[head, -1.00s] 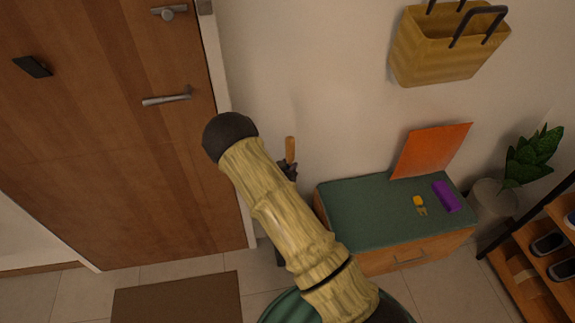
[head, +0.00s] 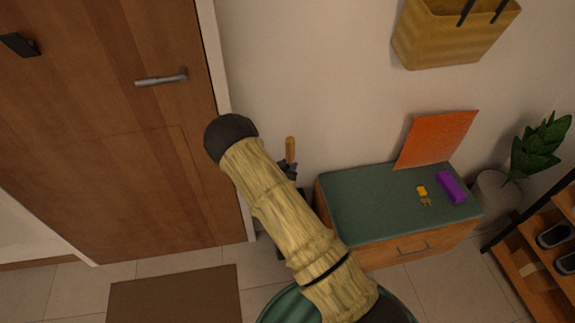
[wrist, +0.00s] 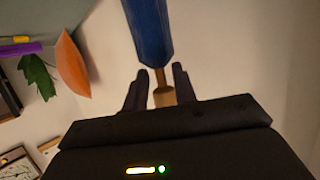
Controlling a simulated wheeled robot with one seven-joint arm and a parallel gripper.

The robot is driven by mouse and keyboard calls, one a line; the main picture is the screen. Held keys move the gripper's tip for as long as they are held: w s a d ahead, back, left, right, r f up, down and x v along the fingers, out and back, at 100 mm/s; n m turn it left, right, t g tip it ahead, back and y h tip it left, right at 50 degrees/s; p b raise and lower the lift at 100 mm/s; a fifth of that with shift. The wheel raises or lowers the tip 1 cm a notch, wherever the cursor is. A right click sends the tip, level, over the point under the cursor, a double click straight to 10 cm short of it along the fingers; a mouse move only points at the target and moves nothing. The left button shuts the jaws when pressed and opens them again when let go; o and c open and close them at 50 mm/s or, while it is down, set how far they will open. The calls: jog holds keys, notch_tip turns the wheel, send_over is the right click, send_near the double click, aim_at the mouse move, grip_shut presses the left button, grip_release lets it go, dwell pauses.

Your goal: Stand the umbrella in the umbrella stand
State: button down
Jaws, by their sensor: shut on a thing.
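The umbrella shows its wooden handle (head: 290,148) upright in the head view, above the dark fingers of my gripper (head: 288,169). In the wrist view the tan handle (wrist: 163,98) sits between the fingertips of my gripper (wrist: 160,86). The umbrella's furled blue canopy (wrist: 148,34) extends away beyond them. My gripper is shut on the handle. In the head view my thick tan arm hides the canopy and the floor beneath it. I cannot make out the umbrella stand; a dark strip low behind my arm is too hidden to identify.
A brown door (head: 110,140) is at left, with a doormat (head: 175,297) before it. A plant (head: 540,145) and shoe rack (head: 525,275) are farther right.

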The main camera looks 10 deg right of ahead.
jog(key=shift+f+b, duration=1.55)
jog(key=shift+f, duration=0.7)
jog(key=c, duration=1)
grip_release()
jog(key=shift+c, duration=0.2)
jog(key=p+v, duration=0.1)
jog(key=v, duration=1.6)
jog(key=shift+s+a+r, duration=0.1)
jog(key=shift+a+r, duration=0.05)
